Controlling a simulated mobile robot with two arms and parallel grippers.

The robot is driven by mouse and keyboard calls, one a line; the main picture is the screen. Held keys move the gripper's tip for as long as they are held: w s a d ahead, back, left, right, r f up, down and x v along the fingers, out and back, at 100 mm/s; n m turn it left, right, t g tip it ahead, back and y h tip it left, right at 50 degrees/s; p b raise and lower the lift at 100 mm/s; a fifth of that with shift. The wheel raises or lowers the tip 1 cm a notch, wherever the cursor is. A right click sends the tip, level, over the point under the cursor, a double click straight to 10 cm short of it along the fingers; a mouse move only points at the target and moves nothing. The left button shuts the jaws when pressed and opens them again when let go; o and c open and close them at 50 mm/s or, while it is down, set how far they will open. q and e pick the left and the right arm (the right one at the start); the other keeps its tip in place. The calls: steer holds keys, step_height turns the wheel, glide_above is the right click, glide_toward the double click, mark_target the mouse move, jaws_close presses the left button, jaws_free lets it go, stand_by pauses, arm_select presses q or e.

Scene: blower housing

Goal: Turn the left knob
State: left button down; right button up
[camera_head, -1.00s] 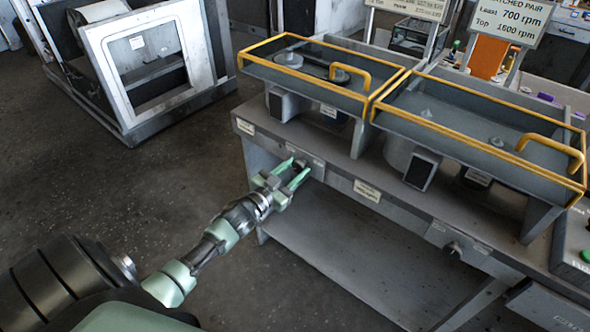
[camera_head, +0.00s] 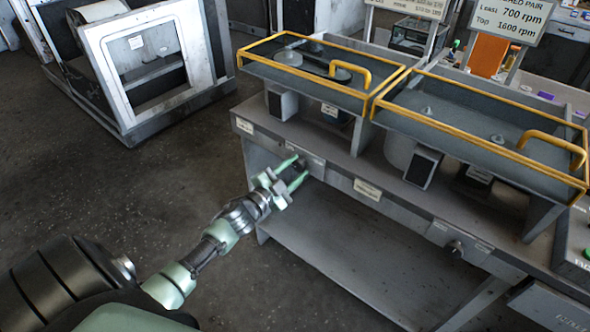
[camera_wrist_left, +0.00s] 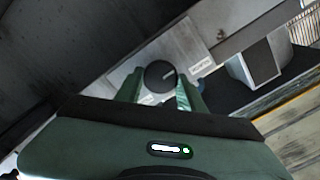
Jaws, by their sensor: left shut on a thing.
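The left knob (camera_wrist_left: 160,75) is a dark round dial with a pale pointer line, set on a light plate on the bench's front panel. In the wrist view it sits between the two green fingers of my left gripper (camera_wrist_left: 159,90), and its line points to the upper right of that picture. In the head view my left gripper (camera_head: 294,171) reaches the front panel at the bench's left end and is shut on the knob, which is mostly hidden there by the fingers. My right gripper is not in view.
A second knob (camera_head: 455,247) is farther right on the bench front (camera_head: 400,212). Two yellow-railed trays (camera_head: 325,72) stand above the bench top. A white-framed cabinet (camera_head: 150,65) stands at the back left. The floor left of the bench is clear.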

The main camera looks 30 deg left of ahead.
arm_select(q)
steer(key=shift+m, duration=0.5)
steer(key=c, duration=0.9)
jaws_free()
steer(key=shift+s+f, duration=0.1)
steer(key=s, duration=0.7)
steer(key=shift+s+a+b, duration=0.25)
steer(key=shift+s+b, duration=0.05)
steer(key=shift+b, duration=0.05)
